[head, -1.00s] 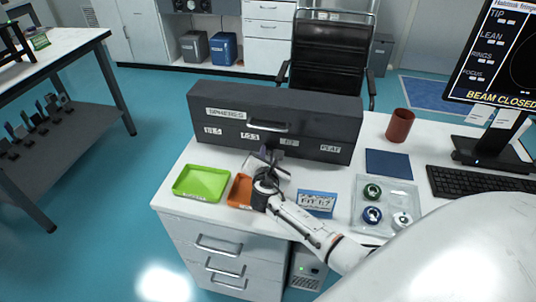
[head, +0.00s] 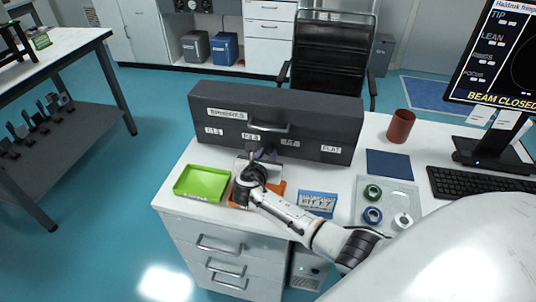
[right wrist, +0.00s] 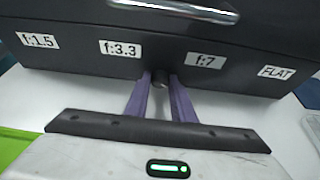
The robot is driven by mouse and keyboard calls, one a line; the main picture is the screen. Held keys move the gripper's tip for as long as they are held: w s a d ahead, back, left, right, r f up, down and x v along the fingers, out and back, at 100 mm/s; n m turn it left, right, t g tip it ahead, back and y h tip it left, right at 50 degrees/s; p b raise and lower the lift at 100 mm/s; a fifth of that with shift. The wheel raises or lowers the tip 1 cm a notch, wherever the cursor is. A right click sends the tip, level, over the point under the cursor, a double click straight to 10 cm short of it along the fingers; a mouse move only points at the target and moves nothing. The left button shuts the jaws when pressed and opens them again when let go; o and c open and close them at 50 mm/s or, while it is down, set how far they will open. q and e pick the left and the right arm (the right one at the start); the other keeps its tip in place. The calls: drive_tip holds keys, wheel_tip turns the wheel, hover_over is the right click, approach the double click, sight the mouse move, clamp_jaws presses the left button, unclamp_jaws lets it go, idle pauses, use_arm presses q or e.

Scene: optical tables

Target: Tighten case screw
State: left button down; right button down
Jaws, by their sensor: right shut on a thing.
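The long dark case (head: 310,115) stands at the back of the white desk, with a handle and a row of white labels on its front. In the right wrist view its front face (right wrist: 240,62) fills the top. A small dark round screw head (right wrist: 160,79) sits low on that face, between the f:3.3 and f:7 labels. My right gripper (head: 262,154) reaches the case front from below. Its purple fingers (right wrist: 160,90) are shut on the screw, one on each side. In the head view the screw is hard to make out behind the fingers. My left gripper is not in view.
A green tray (head: 202,183) and a partly covered orange tray (head: 276,193) lie by my right wrist. A blue-and-white card (head: 317,203), a clear tray (head: 388,188) with several round parts, a dark blue mat (head: 389,163) and a red-brown cup (head: 400,126) are to the right.

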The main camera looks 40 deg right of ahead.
drive_tip(key=shift+n+g+h, duration=0.3)
drive_tip(key=shift+n, duration=0.2)
drive_tip(key=shift+a, duration=0.1)
drive_tip(key=c, duration=1.8)
unclamp_jaws()
drive_tip(key=v, duration=1)
drive_tip(key=shift+a+r, duration=0.1)
drive_tip(key=shift+a, duration=0.05)
